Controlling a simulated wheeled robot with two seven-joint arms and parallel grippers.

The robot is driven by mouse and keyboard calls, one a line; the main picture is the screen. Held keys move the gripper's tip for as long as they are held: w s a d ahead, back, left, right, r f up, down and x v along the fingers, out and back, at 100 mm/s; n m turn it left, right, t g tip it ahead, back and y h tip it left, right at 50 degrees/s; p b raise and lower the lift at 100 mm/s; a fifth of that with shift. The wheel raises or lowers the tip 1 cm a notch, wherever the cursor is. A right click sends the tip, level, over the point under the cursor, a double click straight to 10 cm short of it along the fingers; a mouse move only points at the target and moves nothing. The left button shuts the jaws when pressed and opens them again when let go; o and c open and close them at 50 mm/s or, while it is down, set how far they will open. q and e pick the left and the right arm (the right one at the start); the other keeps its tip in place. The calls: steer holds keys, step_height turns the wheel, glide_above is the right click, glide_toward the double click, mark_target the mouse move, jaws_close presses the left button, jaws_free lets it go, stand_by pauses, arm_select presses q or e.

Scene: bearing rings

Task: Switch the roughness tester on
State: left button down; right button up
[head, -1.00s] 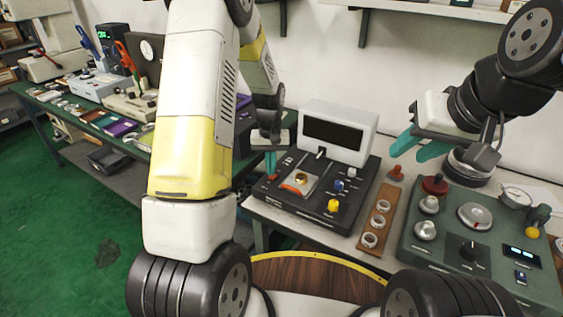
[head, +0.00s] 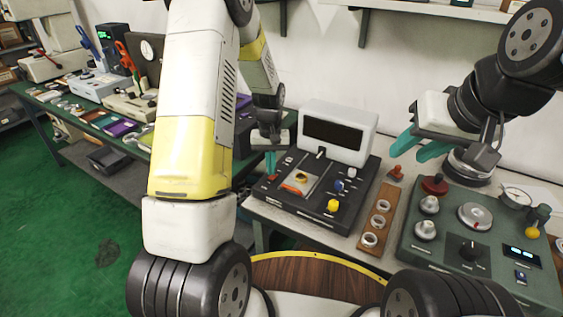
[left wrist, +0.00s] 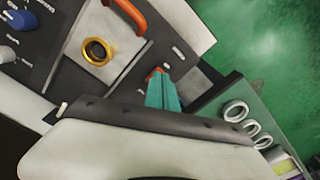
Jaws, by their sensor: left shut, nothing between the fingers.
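The roughness tester (head: 317,203) looks to be the dark-based machine on the bench in the head view. Its white-framed screen (head: 333,131) is dark. My left gripper (head: 270,163) is shut and empty, with its teal fingertips pointing down at the machine's left edge. A small red-orange switch (head: 272,177) is right below the fingertips. In the left wrist view, the teal fingers (left wrist: 161,90) partly cover this switch (left wrist: 154,74); I cannot tell if they press it. My right gripper (head: 418,148) is open and empty, raised over the bench at right.
A yellow knob (head: 333,206), a blue knob and an orange handle (head: 292,188) stand on the machine's top. A wooden strip with rings (head: 376,222) lies to its right. A green console (head: 455,245) fills the right. A gold ring (left wrist: 97,51) sits near the left gripper.

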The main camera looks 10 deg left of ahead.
arm_select(q)
steer(key=shift+f, duration=0.95)
stand_by(0.7)
steer(key=shift+r, duration=3.55)
step_height(320, 180, up, 9)
steer(key=t, duration=0.1)
glide_above(271, 178)
steer(key=s, duration=0.3)
steer(key=s+d+r+m+t+h, duration=0.1)
steer(key=s+r+t, duration=0.1)
steer(key=s+r, duration=0.55)
steer(key=s+r+t, duration=0.1)
steer(key=s+r, duration=0.1)
steer(key=s, duration=0.4)
steer(key=s+d+r+m+t+h, duration=0.1)
steer(key=s+r+t, duration=0.1)
steer(key=s, duration=0.5)
steer(key=shift+s+d+r+m, duration=0.2)
steer(key=shift+r+m, duration=0.1)
steer(key=shift+r, duration=0.5)
